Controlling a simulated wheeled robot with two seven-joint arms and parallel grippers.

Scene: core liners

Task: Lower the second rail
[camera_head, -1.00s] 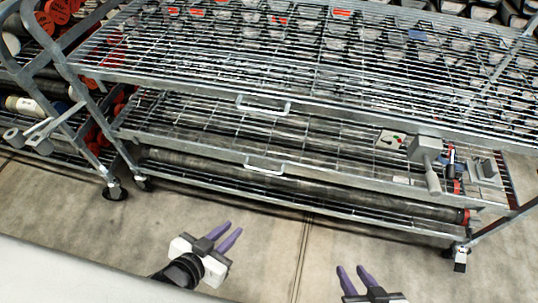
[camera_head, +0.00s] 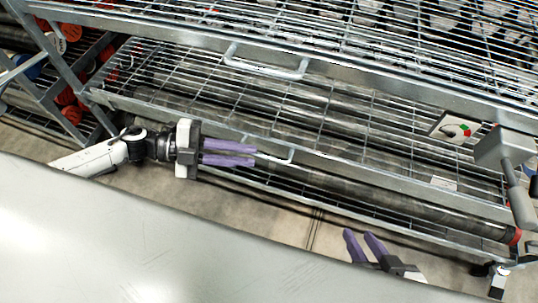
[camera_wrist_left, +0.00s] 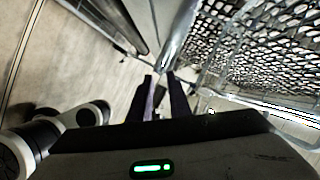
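The wire-rack cart has two front metal rails with handles in the head view: the upper rail (camera_head: 330,72) with a handle (camera_head: 268,71), and the lower rail (camera_head: 360,168) with a handle (camera_head: 285,159). My left gripper (camera_head: 254,155) is open, its two purple fingers pointing right at the left part of the lower handle. I cannot tell whether the handle lies between them. In the left wrist view, a grey metal bar (camera_wrist_left: 178,42) shows just beyond the fingertips (camera_wrist_left: 160,80). My right gripper (camera_head: 360,238) is open and empty, in front of the cart's lower edge.
Long dark cylinders (camera_head: 420,207) lie on the lower shelves. Another rack with red-capped items (camera_head: 70,32) stands at left. Bare floor (camera_head: 270,222) shows below the cart.

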